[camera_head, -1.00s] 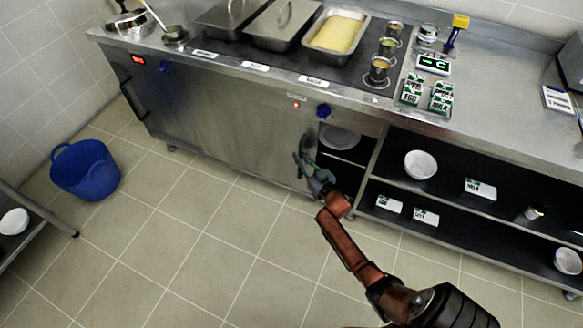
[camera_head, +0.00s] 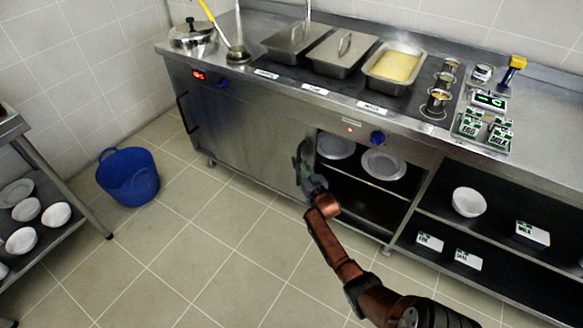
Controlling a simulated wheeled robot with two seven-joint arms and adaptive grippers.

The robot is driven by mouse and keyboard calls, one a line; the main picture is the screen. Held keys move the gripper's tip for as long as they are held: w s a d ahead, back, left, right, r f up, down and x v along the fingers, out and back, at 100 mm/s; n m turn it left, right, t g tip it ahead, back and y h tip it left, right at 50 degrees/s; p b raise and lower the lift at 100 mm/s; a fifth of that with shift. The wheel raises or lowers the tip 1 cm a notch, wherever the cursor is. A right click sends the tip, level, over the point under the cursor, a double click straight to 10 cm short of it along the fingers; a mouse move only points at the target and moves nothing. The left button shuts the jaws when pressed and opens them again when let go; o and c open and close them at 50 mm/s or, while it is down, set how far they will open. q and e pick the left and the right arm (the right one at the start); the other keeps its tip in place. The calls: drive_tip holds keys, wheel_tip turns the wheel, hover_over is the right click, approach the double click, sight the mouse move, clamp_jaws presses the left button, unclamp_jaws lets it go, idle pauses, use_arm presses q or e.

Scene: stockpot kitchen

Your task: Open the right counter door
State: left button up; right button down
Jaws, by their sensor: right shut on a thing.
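The right counter door (camera_head: 275,150) is a steel panel on the front of the counter, slid to the left. A dark opening shows at its right side, with white plates (camera_head: 383,164) on a shelf inside. My right gripper (camera_head: 303,166) is at the door's right edge, shut on its handle, which the fingers largely hide. My right arm comes in from the lower right. My left gripper is out of view.
A blue bucket (camera_head: 128,178) stands on the floor at left, near a rack of bowls (camera_head: 57,214). Open shelves (camera_head: 440,212) with a bowl and labelled boxes are at right. The tiled floor before the counter is clear.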

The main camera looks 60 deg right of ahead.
drive_tip(key=shift+a+f, duration=0.1)
drive_tip(key=c, duration=1.9)
unclamp_jaws()
drive_tip(key=shift+c, duration=0.2)
drive_tip(key=v, duration=1.2)
